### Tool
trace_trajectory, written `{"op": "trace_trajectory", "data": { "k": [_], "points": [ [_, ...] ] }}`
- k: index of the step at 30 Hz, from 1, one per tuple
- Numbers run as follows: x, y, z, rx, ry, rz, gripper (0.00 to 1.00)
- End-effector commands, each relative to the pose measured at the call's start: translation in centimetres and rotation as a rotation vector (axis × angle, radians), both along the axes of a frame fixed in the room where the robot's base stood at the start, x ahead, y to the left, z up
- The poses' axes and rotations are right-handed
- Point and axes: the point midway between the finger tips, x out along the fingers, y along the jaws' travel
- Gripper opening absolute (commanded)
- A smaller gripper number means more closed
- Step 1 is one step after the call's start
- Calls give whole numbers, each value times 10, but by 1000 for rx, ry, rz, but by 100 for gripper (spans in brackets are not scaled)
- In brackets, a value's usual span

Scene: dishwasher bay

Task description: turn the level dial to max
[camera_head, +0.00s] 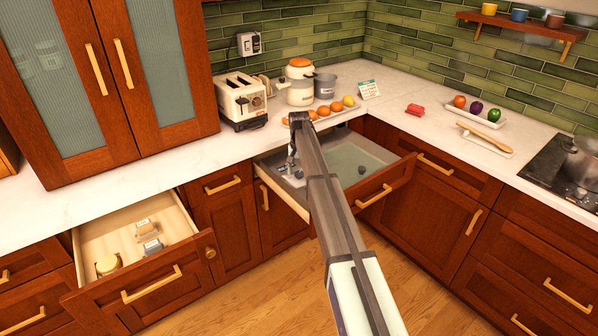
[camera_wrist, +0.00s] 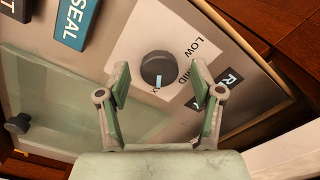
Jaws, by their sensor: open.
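The dark round level dial (camera_wrist: 158,68) sits on a white plate marked LOW (camera_wrist: 203,47) and MID, inside the pulled-out drawer (camera_head: 388,187). Its pale blue pointer mark faces down in the wrist view, towards a small, partly readable label just below it. I cannot tell its exact alignment. My gripper (camera_wrist: 160,82) is open, with one finger on each side of the dial; I cannot tell if they touch it. In the head view my gripper (camera_head: 292,152) reaches down into the drawer's left part, by the small dark dial (camera_head: 298,174).
A glassy cover with a dark knob (camera_wrist: 18,123) lies beside the dial plate; a SEAL label (camera_wrist: 75,20) is above it. Another open drawer (camera_head: 150,287) stands at left. The counter behind holds a toaster (camera_head: 241,100) and a tray of fruit.

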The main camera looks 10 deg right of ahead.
Motion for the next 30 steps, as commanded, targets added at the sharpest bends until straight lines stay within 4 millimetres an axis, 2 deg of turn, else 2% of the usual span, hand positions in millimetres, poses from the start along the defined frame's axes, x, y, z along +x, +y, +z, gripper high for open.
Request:
{"op": "trace_trajectory", "data": {
  "k": [5,15,21,25,30],
  "points": [
    [1,0,15,0,-1,0,66],
    [1,0,78,0,-2,0,66],
    [1,0,107,0,-1,0,66],
    [0,0,117,0,0,0,66],
    [0,0,120,0,1,0,66]
  ]
}}
